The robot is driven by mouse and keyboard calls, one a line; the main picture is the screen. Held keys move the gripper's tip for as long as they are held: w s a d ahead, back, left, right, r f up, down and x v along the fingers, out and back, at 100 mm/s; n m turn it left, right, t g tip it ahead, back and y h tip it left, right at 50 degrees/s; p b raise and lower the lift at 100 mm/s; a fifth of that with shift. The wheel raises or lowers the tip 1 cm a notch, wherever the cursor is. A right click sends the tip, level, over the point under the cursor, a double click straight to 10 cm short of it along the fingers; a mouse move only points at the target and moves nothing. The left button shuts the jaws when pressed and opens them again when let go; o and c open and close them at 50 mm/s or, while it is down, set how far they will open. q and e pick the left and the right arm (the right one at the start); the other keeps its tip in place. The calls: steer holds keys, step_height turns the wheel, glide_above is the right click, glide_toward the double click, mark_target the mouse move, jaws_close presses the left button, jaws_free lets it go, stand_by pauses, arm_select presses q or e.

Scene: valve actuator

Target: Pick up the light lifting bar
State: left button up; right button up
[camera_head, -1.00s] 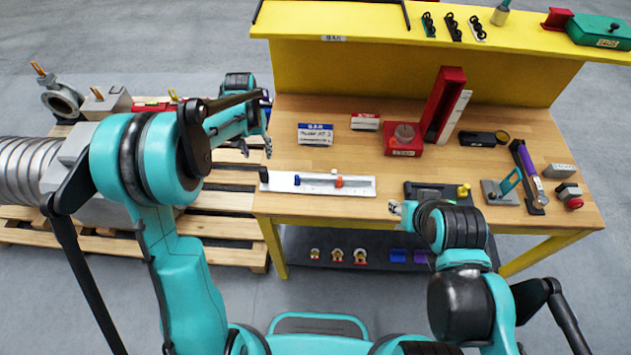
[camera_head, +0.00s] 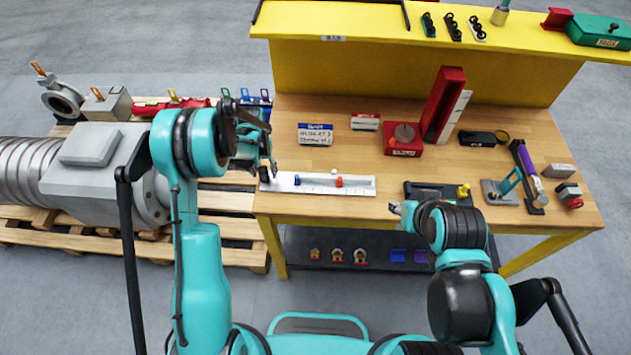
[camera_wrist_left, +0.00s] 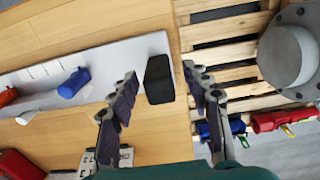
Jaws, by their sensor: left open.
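A long white plate (camera_head: 310,186) with tick marks and blue and orange pieces lies along the table's front left. A black block (camera_head: 264,174) sits at its left end, by the table edge. I cannot tell for sure which of these is the light lifting bar. My left gripper (camera_head: 262,166) is open above the black block. In the left wrist view, the open fingers (camera_wrist_left: 160,76) stand on either side of the black block (camera_wrist_left: 158,80), apart from it. The white plate (camera_wrist_left: 120,62) reaches away to the left there. My right gripper (camera_head: 397,208) is near the table's front edge, small and partly hidden.
A blue-and-white box (camera_head: 315,134), a red block (camera_head: 402,140) and a tall red holder (camera_head: 443,105) stand farther back. A pallet (camera_head: 225,200) with metal valve parts is left of the table. A yellow shelf (camera_head: 420,60) closes the back.

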arm_select(q)
steer(key=shift+f, duration=0.7)
jaws_close()
steer(key=shift+r, duration=0.15)
